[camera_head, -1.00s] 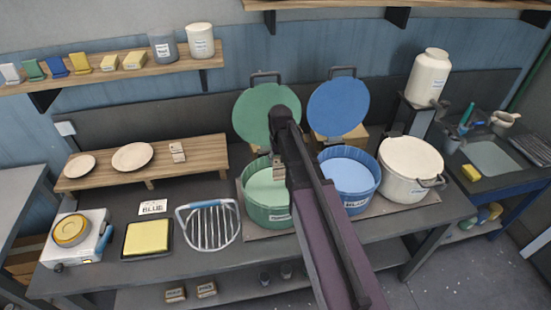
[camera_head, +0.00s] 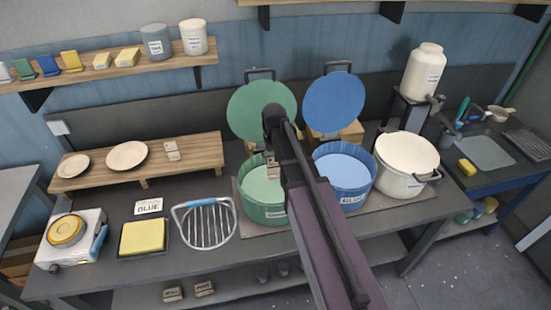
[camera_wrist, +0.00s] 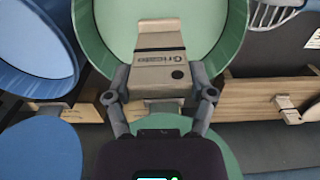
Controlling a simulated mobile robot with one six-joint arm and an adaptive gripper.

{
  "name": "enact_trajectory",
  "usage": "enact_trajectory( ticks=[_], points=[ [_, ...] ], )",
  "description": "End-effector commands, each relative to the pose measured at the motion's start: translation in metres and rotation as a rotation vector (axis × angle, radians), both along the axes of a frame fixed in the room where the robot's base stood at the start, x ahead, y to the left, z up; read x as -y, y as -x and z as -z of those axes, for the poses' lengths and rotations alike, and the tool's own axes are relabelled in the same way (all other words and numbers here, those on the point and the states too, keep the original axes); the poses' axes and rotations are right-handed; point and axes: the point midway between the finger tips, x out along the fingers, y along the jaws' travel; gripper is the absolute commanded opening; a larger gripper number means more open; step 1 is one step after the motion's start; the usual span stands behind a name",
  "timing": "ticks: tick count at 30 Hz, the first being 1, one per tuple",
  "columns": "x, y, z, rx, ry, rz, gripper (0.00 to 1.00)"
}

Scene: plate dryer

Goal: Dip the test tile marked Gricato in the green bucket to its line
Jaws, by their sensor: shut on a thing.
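My gripper (camera_wrist: 160,82) is shut on the test tile marked Gricato (camera_wrist: 159,66), a light tan piece with a dark cross line and a dark round spot. The tile (camera_head: 273,172) also shows in the head view, over the opening of the green bucket (camera_head: 265,213). The green bucket (camera_wrist: 236,35) lies beyond the tile in the wrist view, with pale green liquid inside. I cannot tell whether the tile's lower end touches the liquid. My arm hides the bucket's right side in the head view.
The open green lid (camera_head: 262,108) and blue lid (camera_head: 335,100) stand behind. The blue bucket (camera_head: 350,202) and a white pot (camera_head: 397,183) are at right. A wire rack (camera_head: 206,224) and a wooden riser (camera_head: 190,160) with plates and two small tiles are at left.

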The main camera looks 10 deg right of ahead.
Motion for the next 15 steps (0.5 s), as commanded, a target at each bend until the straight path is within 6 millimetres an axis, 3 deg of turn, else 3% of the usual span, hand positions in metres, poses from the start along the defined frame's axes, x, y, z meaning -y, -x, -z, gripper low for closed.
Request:
enact_trajectory(
  ticks=[15],
  points=[
    [-0.001, 0.000, 0.020, 0.000, 0.000, -0.001, 0.18]
  ],
)
